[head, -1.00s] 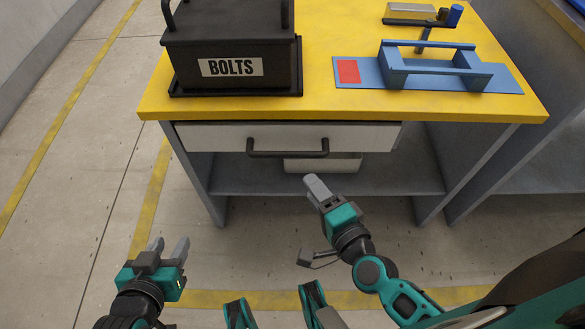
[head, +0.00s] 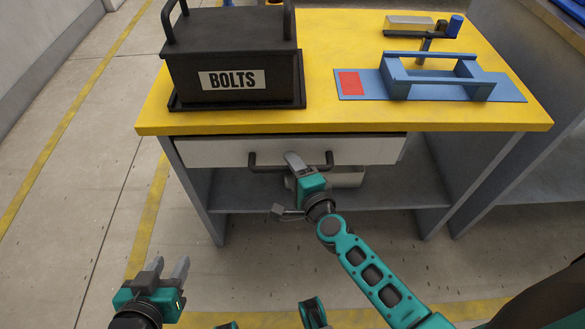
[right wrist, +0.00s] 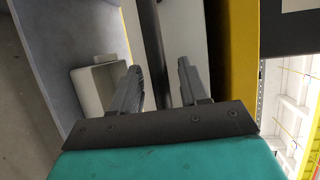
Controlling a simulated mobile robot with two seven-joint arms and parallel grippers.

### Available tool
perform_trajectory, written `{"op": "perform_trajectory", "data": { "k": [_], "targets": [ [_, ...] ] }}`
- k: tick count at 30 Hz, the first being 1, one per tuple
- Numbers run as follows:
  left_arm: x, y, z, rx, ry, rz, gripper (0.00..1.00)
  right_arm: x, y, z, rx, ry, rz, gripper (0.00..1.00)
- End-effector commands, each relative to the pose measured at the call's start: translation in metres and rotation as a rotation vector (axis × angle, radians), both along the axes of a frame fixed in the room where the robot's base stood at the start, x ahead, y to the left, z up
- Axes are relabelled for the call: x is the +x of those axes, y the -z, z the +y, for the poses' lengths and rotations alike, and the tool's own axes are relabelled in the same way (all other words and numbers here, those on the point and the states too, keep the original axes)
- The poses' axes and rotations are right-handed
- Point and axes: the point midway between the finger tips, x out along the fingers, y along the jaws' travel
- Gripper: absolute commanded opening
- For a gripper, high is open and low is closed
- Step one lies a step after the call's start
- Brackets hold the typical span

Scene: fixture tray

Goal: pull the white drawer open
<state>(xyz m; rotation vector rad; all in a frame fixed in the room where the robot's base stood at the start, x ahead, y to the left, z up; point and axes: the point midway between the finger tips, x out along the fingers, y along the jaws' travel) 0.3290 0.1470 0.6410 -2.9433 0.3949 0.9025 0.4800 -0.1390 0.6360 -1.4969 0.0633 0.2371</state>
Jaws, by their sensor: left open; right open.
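The white drawer (head: 220,152) is shut under the yellow tabletop. Its dark bar handle (head: 266,168) runs across the front, its middle hidden by my right gripper. My right gripper (head: 294,160) is open at the handle. In the right wrist view, the handle bar (right wrist: 151,45) passes between the two separated fingers (right wrist: 157,80), with the pale drawer front (right wrist: 187,38) beyond. Whether either finger touches the bar I cannot tell. My left gripper (head: 169,266) is open and empty, low over the floor at left, away from the drawer.
A black BOLTS box (head: 230,50) and a blue fixture (head: 440,83) stand on the yellow tabletop (head: 320,115). Under the drawer, a pale bin (head: 348,178) sits on the grey shelf (head: 400,192). The floor before the bench is clear.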

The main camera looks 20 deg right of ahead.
Motion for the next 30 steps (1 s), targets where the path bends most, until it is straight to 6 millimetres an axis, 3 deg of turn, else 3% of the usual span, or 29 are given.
{"op": "perform_trajectory", "data": {
  "k": [10, 24, 30],
  "targets": [
    [0.0001, 0.0008, 0.0009, 0.002, 0.0, -0.001, 0.43, 0.0037, 0.0003, 0.0004, -0.001, 0.0, 0.0, 0.43],
    [0.0011, 0.0007, 0.0033, 0.011, 0.006, -0.003, 0.43, 0.0034, 0.0002, 0.0004, -0.001, 0.0, 0.0, 0.0],
    [0.0021, 0.0, 0.0033, 0.012, 0.005, -0.005, 0.43, 0.0034, 0.0002, 0.0004, -0.001, 0.0, 0.0, 0.0]
  ]
}}
